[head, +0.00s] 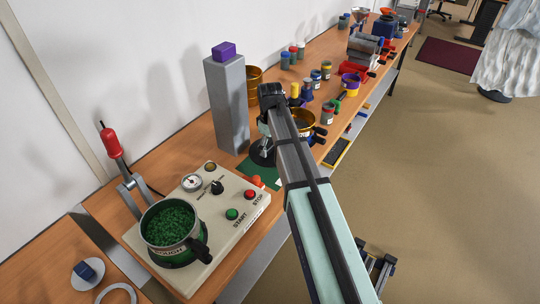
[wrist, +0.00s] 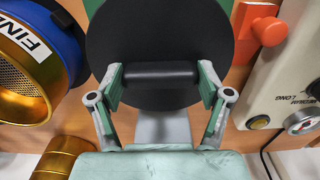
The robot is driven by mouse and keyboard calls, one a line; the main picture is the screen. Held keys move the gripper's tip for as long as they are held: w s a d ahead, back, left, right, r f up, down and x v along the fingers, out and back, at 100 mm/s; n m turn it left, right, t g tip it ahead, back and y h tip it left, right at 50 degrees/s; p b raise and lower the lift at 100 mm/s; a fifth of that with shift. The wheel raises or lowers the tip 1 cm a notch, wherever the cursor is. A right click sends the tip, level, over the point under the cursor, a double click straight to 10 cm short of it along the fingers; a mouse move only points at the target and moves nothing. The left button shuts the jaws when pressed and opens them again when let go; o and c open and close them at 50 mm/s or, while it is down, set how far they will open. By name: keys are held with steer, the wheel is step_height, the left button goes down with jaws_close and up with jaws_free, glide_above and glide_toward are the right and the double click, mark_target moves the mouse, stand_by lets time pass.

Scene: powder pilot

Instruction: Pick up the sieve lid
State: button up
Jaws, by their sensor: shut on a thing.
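The sieve lid (wrist: 155,35) is a black disc with a thick black bar handle, filling the upper middle of the wrist view. My gripper (wrist: 160,76) is shut on that handle, a green-padded finger at each end. In the head view the lid (head: 263,158) shows as a dark disc beside the grey column, partly hidden by my arm. My gripper (head: 264,148) is above it, largely covered by my wrist. I cannot tell whether the lid touches the surface beneath.
A green mat (head: 258,174) lies under the lid area. A gold sieve labelled FINE (wrist: 22,88) stands left in the wrist view. The control panel (head: 201,209) with a pot of green granules (head: 170,226) is in front. A tall grey column (head: 228,110) stands close by.

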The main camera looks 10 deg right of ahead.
mark_target(270, 145)
step_height(270, 145, up, 14)
steer(key=b, duration=0.1)
steer(key=shift+r+b, duration=0.2)
steer(key=shift+b, duration=0.15)
